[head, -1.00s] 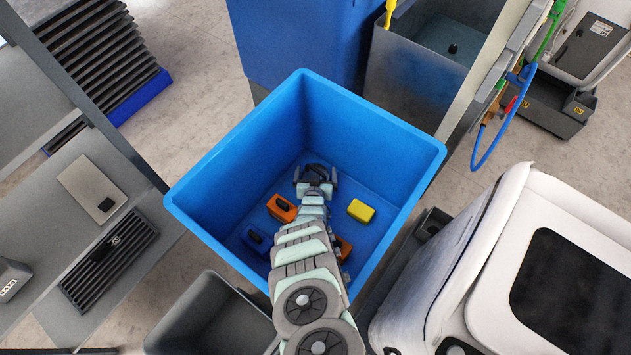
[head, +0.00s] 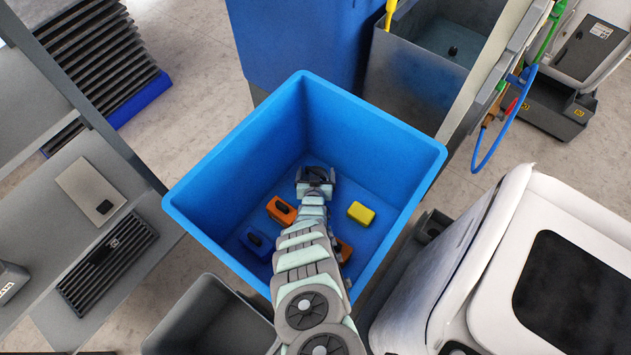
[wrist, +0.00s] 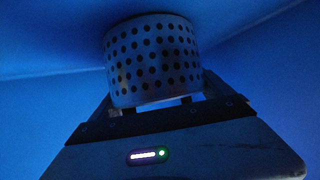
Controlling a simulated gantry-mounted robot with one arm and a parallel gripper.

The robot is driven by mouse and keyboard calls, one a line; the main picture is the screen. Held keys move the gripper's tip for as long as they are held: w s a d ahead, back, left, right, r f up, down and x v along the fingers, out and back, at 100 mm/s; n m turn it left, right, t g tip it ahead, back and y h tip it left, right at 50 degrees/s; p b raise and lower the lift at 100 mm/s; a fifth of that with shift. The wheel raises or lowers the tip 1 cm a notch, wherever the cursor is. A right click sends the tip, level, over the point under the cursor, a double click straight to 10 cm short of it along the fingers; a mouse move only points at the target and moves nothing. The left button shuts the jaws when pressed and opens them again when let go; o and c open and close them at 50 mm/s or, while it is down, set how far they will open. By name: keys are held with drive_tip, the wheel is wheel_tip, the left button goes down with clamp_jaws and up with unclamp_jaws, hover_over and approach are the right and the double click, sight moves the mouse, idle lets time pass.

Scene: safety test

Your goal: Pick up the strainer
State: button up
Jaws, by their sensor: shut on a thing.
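The strainer (wrist: 153,58) is a pale cylinder pierced with rows of dark round holes, seen in the wrist view just beyond the fingers. My gripper (wrist: 157,103) is shut on the strainer's near, lower part. In the head view, my gripper (head: 315,177) is down inside the blue bin, near its back corner. There the strainer is mostly hidden by my gripper and hard to make out.
The blue bin (head: 385,130) has high walls around my arm. On its floor lie an orange block (head: 281,210), a blue block (head: 257,242), a yellow block (head: 361,213) and another orange block (head: 345,250) partly behind my arm. A white machine (head: 500,260) stands at the right.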

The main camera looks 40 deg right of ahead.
drive_tip(key=shift+c, duration=0.8)
